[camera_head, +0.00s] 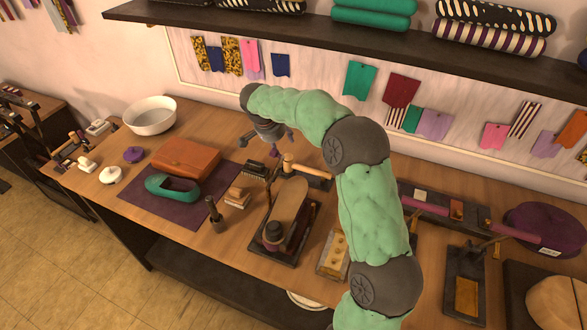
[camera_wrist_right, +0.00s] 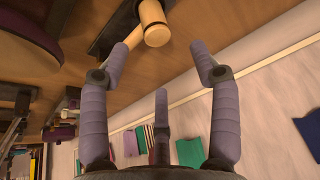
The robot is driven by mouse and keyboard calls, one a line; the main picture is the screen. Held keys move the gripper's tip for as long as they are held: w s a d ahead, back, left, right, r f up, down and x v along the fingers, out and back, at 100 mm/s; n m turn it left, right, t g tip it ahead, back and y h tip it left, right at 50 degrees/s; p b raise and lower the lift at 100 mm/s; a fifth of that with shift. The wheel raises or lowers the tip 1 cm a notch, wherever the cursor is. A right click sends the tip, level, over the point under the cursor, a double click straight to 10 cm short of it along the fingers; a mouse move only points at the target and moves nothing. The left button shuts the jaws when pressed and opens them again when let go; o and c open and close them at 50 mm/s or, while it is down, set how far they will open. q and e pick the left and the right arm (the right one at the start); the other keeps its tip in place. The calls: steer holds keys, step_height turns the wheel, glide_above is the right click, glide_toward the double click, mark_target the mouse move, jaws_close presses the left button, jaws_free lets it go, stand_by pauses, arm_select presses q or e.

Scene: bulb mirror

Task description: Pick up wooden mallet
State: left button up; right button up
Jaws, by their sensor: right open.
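The wooden mallet (camera_head: 305,169) is pale wood and lies on a dark stand (camera_head: 318,184) toward the back of the workbench. In the right wrist view the mallet (camera_wrist_right: 153,24) is at the top centre, beyond the fingertips and apart from them. My right gripper (camera_head: 268,143) hangs above the bench, a little behind and left of the mallet in the head view. Its fingers (camera_wrist_right: 163,62) are spread with nothing between them. My left gripper is in neither view.
A shoe-press-like tool (camera_head: 287,205) stands in front of the mallet. A brown leather bag (camera_head: 186,157) and green shoe (camera_head: 173,187) rest on a purple mat (camera_head: 150,207). A dark shelf (camera_head: 330,38) runs above.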

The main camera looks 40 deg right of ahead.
mark_target(287, 158)
steer(key=x, duration=0.3)
steer(key=shift+f+b, duration=0.2)
steer(key=shift+b, duration=0.15)
steer(key=b+x, duration=0.1)
steer(key=x, duration=0.3)
steer(key=shift+s+f+b, duration=0.25)
steer(key=shift+f+b, duration=0.1)
steer(key=shift+b, duration=0.05)
steer(key=shift+w+d+f, duration=0.1)
steer(key=shift+d+f, duration=0.05)
steer(key=shift+f, duration=0.15)
jaws_close()
steer(key=shift+r, duration=0.1)
